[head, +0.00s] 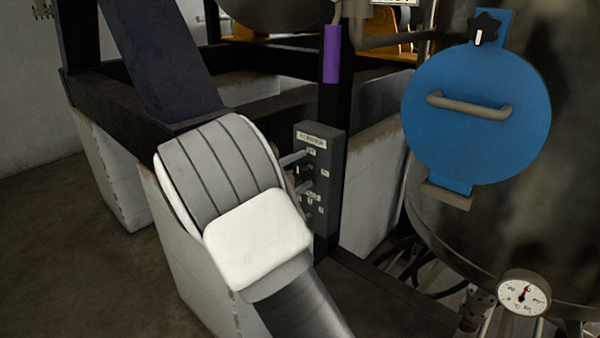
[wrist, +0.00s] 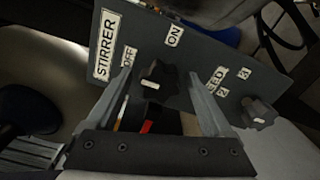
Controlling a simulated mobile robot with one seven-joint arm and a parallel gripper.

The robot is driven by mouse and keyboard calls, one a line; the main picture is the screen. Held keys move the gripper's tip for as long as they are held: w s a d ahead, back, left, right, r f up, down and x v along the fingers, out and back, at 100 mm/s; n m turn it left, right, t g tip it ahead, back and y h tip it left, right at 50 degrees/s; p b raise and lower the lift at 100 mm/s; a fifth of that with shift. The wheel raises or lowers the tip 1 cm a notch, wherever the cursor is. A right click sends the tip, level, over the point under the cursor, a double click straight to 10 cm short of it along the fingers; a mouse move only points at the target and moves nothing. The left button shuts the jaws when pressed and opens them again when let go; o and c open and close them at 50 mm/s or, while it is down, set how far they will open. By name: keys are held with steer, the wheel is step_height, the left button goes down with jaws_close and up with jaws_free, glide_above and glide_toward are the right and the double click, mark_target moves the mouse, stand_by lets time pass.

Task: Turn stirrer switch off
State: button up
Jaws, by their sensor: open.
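The stirrer panel (head: 325,145) is a grey box on a dark post in the head view. In the wrist view its STIRRER label (wrist: 105,44), OFF label (wrist: 129,57) and ON label (wrist: 174,36) are readable. My gripper (wrist: 162,78) is open, with one finger on each side of this knob. Contact cannot be told. In the head view my gripper (head: 308,169) reaches the panel from the left, and my arm hides part of it.
A second black knob, the speed knob (wrist: 258,111), sits on the same panel beside the right finger. A blue round hatch (head: 476,135) with a handle and a pressure gauge (head: 524,293) are at right. A purple cylinder (head: 332,54) hangs above the panel.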

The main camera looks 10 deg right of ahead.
steer(key=v, duration=1.7)
steer(key=shift+s+a+b, duration=0.15)
steer(key=shift+b, duration=0.25)
steer(key=s+d+r+m+g+y, duration=0.1)
steer(key=s+d+m+g+y, duration=0.15)
steer(key=s+d+g, duration=0.4)
steer(key=s+d+m+g+y, duration=0.2)
steer(key=s+d+m, duration=0.15)
steer(key=d, duration=0.55)
steer(key=s+r+m+t+y+p, duration=0.1)
steer(key=s+m+y, duration=0.1)
steer(key=s+y, duration=0.3)
steer(key=s+a+r+m+t+y, duration=0.1)
steer(key=s+y, duration=0.4)
steer(key=s, duration=0.6)
steer(key=shift+a+r+m+t+p, duration=0.3)
steer(key=shift+r+m+t+p, duration=0.05)
steer(key=shift+r+m+t, duration=0.35)
